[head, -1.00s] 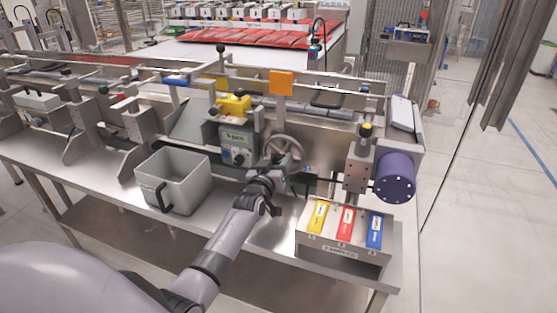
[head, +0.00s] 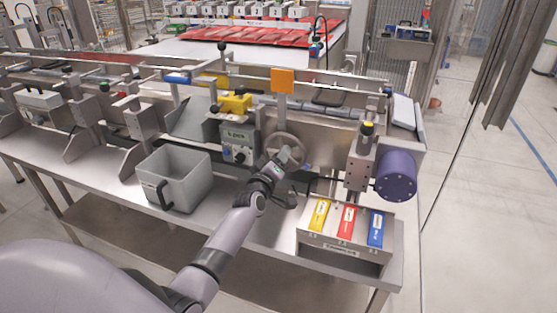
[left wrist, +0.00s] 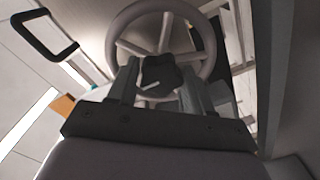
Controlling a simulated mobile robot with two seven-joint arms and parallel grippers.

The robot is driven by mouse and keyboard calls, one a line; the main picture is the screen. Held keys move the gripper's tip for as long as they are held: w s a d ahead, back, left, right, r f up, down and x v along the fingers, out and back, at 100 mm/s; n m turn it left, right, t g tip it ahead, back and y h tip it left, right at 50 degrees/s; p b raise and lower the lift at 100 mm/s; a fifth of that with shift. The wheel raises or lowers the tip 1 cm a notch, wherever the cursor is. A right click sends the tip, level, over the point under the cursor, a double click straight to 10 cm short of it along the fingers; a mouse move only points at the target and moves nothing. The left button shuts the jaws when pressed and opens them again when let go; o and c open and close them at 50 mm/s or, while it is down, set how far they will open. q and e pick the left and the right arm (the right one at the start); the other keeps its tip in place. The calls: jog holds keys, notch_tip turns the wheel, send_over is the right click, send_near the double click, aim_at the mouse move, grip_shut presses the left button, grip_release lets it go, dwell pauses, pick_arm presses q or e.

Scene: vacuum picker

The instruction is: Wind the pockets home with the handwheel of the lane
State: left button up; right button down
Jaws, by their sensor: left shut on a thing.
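The grey handwheel (head: 303,143) is mounted on the front of the lane, right of the small control box (head: 238,142). My left gripper (head: 289,157) is at the wheel, over its lower left part. In the left wrist view, the wheel's rim and spokes (left wrist: 207,60) fill the top middle. There, my left gripper (left wrist: 160,84) has its two fingers on either side of a dark knob (left wrist: 158,72) in front of the wheel, and is shut on it. My gripper and wrist hide part of the wheel in the head view. My right gripper is not in view.
A grey open bin (head: 183,172) stands left of my arm. A box with yellow, red and blue labelled tabs (head: 345,221) sits at the bench's right end. A purple cylinder (head: 396,176) juts out above it. An orange plate (head: 282,81) stands above the wheel.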

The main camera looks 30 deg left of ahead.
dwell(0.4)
pick_arm(q)
jog(key=o, duration=1)
jog(key=shift+s, duration=0.1)
jog(key=shift+p+v, duration=0.65)
jog(key=shift+v, duration=2.85)
